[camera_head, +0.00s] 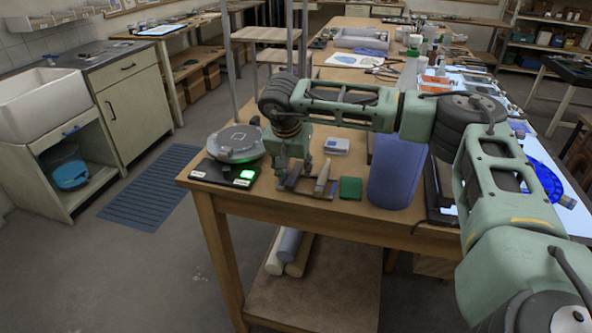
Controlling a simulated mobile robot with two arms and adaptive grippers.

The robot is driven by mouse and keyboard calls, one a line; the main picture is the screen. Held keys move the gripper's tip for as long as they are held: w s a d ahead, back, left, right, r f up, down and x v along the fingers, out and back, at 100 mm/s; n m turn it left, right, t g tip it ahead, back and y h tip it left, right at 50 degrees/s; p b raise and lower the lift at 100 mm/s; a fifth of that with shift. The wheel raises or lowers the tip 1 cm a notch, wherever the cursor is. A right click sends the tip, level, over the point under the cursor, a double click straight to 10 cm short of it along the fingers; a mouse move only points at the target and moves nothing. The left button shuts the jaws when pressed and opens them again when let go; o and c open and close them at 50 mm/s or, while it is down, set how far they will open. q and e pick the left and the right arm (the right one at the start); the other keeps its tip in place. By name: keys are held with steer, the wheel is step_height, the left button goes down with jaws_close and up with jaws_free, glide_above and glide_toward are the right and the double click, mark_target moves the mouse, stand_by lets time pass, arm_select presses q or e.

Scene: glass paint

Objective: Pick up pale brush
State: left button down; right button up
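My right gripper (293,172) points down over the near left part of the wooden table, at the end of my green arm that comes in from the right. Its fingertips are at a small low holder (313,193); I cannot tell whether they are parted or touch anything. A pale, upward-tapering thing (322,178), which looks like the pale brush, leans in the holder just right of the fingers. Other slim things in the holder are partly hidden by the gripper. My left gripper is not in view.
A round turntable (235,143) and a black pad with a lit green square (246,174) lie left of the gripper. A green block (350,188), a small white box (337,146) and a tall blue-grey cylinder (392,180) stand to the right. The table's front edge is close.

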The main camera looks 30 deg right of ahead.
steer(key=shift+w+d+f, duration=0.1)
steer(key=shift+w+f, duration=0.05)
steer(key=shift+f, duration=0.4)
steer(key=shift+f, duration=0.1)
jaws_close()
